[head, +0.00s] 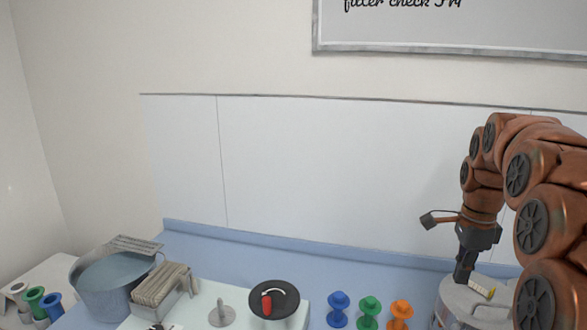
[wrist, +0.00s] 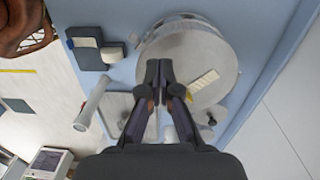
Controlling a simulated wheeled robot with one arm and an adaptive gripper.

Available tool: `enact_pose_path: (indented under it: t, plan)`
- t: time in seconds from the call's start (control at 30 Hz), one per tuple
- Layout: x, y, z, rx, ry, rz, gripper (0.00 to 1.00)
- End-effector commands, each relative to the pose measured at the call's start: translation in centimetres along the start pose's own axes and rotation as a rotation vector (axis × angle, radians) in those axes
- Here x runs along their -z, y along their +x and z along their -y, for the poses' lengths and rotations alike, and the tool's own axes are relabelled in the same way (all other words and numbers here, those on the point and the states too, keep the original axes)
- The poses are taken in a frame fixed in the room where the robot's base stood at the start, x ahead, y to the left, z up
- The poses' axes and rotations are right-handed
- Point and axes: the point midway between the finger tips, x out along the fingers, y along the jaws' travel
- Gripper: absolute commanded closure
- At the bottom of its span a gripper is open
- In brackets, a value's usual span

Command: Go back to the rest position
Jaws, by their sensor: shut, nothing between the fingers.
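In the head view my gripper (head: 463,279) is at the right, pointing down. Its fingers are together and nothing shows between them. It is over the near-left part of a round grey drum with a flat top (head: 480,300); I cannot tell whether the tips touch it. In the wrist view the closed fingertips (wrist: 159,72) lie in front of the same round top (wrist: 205,47). A pale strip with a yellow end (wrist: 203,81) lies on that top.
Blue (head: 338,310), green (head: 369,313) and orange (head: 400,315) spool-shaped pieces stand left of the drum. A black round lid with a red handle (head: 274,292), a metal tub (head: 112,282) and a rack of plates (head: 160,286) are further left. A wall panel stands behind.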

Motion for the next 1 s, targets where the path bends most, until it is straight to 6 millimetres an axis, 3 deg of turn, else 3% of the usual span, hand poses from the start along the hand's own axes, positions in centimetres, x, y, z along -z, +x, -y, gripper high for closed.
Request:
enact_pose_path:
  t: [0.2,0.5,0.73,1.0]
  plan:
    - [-4.3,0.6,-5.7,-0.024,-0.349,0.005,1.0]
    - [-8.3,2.8,-14.2,-0.058,-0.816,0.015,1.0]
    - [-10.1,5.2,-21.1,-0.084,-1.163,0.029,1.0]
    - [-10.8,8.7,-28.8,-0.111,-1.545,0.055,1.0]
